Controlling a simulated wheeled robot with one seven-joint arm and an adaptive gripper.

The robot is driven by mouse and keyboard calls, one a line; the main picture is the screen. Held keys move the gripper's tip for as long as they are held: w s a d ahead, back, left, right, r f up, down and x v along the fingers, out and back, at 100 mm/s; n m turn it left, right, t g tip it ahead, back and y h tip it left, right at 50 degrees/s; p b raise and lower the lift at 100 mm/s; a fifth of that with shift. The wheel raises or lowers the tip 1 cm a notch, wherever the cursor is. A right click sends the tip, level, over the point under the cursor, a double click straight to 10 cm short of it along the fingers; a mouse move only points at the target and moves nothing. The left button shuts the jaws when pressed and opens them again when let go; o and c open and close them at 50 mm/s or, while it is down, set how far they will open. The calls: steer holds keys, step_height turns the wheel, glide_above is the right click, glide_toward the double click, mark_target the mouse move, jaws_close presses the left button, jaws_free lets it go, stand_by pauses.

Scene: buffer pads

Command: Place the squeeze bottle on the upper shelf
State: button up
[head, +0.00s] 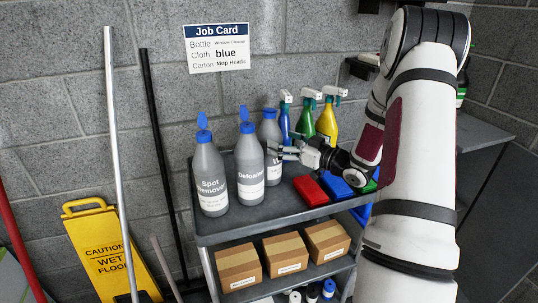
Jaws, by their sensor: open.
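Three grey squeeze bottles with blue caps stand upright on the cart's top tray (235,228). The left one, labelled Spot Remover (210,180), and the middle one, labelled Defoamer (249,170), show clearly. The third bottle (269,128) stands behind and to the right; its label is mostly hidden, with only a "W" showing. My gripper (280,151) is open, its fingers reaching left at this third bottle. I cannot tell whether they touch it. Which surface is the upper shelf is not clear in this view.
Blue, green and yellow spray bottles (327,122) stand behind my gripper. Red (311,191) and blue folded cloths lie in front. Cartons (286,253) fill the tray below. A job card (217,48) reads Window Cleaner, blue, Mop Heads. A wet-floor sign (105,250) stands left.

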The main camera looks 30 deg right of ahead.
mark_target(270, 137)
steer(key=shift+x, duration=2.7)
steer(key=shift+s+a+f, duration=0.1)
steer(key=c, duration=1.7)
